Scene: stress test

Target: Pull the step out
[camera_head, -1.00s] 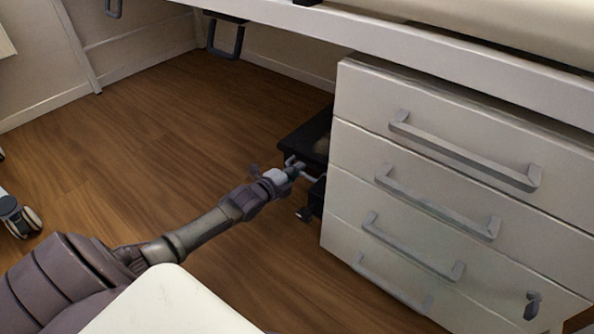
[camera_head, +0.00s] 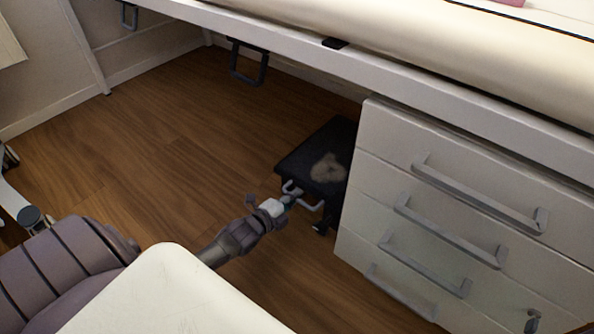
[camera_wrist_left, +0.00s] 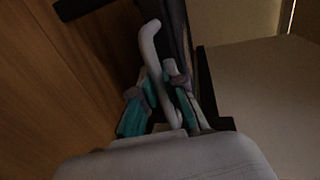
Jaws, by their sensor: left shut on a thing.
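The step (camera_head: 318,160) is a low black stool with a worn pale patch on its top. In the head view it stands on the wood floor beneath the bed edge, left of the drawer cabinet, which hides its right part. A pale bent handle (camera_head: 312,207) is on its near side. My left gripper (camera_head: 288,201) is at that handle. In the left wrist view the left gripper (camera_wrist_left: 162,95) has its teal-padded fingers around the pale handle (camera_wrist_left: 152,50), shut on it. My right gripper is not in view.
The white drawer cabinet (camera_head: 385,150) with several bar handles stands close on the right of the step. The bed frame (camera_head: 300,58) runs overhead. The wood floor (camera_head: 150,130) to the left is clear. A wheeled base (camera_head: 28,215) shows at the left edge.

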